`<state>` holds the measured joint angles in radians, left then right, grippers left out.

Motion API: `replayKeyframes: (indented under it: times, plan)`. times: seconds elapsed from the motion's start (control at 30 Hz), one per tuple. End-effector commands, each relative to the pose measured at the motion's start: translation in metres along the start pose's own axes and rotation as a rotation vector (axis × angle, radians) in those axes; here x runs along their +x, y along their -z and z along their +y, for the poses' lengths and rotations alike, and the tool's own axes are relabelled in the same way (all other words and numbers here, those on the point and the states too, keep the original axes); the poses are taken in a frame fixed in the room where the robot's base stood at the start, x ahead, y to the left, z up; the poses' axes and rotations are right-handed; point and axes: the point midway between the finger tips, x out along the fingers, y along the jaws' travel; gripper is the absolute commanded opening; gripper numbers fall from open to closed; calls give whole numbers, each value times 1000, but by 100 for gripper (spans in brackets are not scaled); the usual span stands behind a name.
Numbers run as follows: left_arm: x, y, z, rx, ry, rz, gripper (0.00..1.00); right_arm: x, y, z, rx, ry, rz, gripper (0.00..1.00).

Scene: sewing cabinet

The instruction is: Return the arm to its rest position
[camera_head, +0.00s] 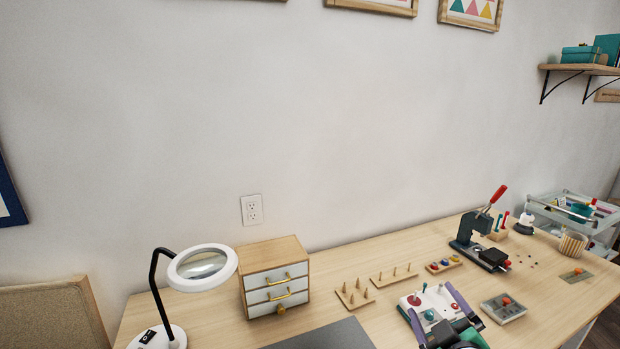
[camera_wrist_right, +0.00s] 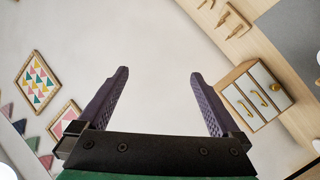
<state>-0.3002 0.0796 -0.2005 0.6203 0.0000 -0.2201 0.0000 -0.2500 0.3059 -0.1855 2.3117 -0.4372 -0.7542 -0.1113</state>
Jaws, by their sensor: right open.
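My right gripper (camera_head: 427,298) shows at the lower right of the head view, over the front part of the table. Its two purple fingers are spread apart. In the right wrist view, the same gripper (camera_wrist_right: 159,74) is open, with only the pale wall seen between its fingers. It holds nothing. A white board with coloured pieces (camera_head: 432,299) shows between and behind the fingers in the head view; part of it is hidden by the gripper. My left gripper is in neither view.
The wooden table (camera_head: 350,262) carries a drawer cabinet (camera_head: 262,252), a magnifier lamp (camera_head: 203,265), peg racks (camera_head: 394,275), a dark press (camera_head: 470,232) and a grey box (camera_head: 503,308). A cart (camera_head: 570,226) stands at the right.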

Motion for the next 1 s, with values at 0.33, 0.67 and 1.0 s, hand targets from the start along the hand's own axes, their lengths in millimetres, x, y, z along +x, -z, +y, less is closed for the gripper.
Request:
replayKeyframes:
  times: [0.33, 0.67, 1.0]
  plan:
    - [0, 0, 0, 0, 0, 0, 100, -93, -148, -119, 385, 403, -688, 100]
    - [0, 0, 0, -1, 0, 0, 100, -136, -218, -203, 470, 586, -965, 100]
    - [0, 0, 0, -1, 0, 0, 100, -137, -348, -318, 440, 624, -1033, 100]
